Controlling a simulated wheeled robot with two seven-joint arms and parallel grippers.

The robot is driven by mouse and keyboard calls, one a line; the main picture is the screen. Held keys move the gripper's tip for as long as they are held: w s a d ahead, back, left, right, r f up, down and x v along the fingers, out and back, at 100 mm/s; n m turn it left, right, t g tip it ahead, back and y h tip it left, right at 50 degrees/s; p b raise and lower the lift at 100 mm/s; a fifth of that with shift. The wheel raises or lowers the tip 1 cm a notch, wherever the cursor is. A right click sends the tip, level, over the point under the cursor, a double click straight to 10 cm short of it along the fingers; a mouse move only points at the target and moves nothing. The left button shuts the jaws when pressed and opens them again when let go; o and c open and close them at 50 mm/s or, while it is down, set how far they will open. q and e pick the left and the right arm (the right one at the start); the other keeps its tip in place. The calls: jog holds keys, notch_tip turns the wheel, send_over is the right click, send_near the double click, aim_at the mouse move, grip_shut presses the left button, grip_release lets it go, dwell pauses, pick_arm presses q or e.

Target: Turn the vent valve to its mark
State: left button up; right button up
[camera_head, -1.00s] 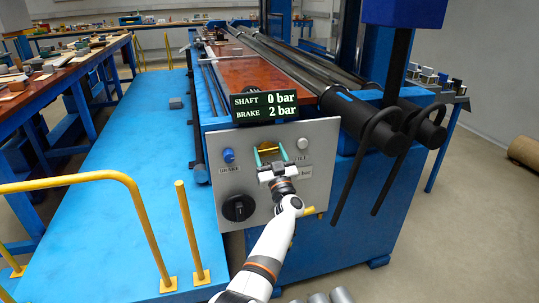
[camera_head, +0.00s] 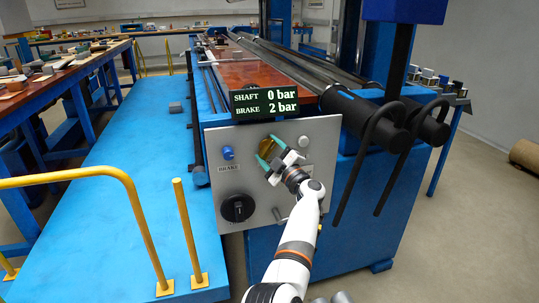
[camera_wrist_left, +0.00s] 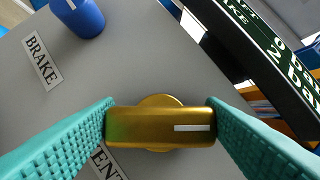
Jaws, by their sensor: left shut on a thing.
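The gold vent valve (camera_head: 267,147) is on the grey panel (camera_head: 290,128) below the pressure display. In the left wrist view its bar-shaped handle (camera_wrist_left: 160,127) lies across the picture, with a white line on its right part. My left gripper (camera_head: 271,151) is shut on the handle, with one teal finger at each end of it. In the head view the gripper is tilted on the panel. The valve's label (camera_wrist_left: 104,162) is partly hidden by the left finger; "ENT" can be read. I cannot see the valve's target mark. My right gripper is not in view.
A blue brake knob (camera_head: 228,153) is left of the valve, with a BRAKE label (camera_wrist_left: 42,61). A black knob (camera_head: 237,208) is lower left and a pale round knob (camera_head: 303,142) to the right. The display (camera_head: 264,103) reads shaft 0 bar, brake 2 bar. Yellow rails (camera_head: 135,195) stand at left.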

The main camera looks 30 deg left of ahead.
pick_arm(q)
jog(key=shift+n+g, duration=0.5)
jog(key=shift+n, duration=0.6)
jog(key=n, duration=0.2)
jog(key=shift+n+g+h, duration=0.3)
jog(key=shift+n+h, duration=0.1)
jog(key=shift+n+g+h, duration=0.3)
jog(key=shift+n+h, duration=0.1)
jog(key=shift+n, duration=0.8)
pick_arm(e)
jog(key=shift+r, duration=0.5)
pick_arm(q)
jog(key=shift+n, duration=0.3)
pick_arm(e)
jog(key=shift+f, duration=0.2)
pick_arm(q)
jog(key=o, duration=0.9)
jog(key=shift+c, duration=0.2)
jog(key=shift+o, duration=0.6)
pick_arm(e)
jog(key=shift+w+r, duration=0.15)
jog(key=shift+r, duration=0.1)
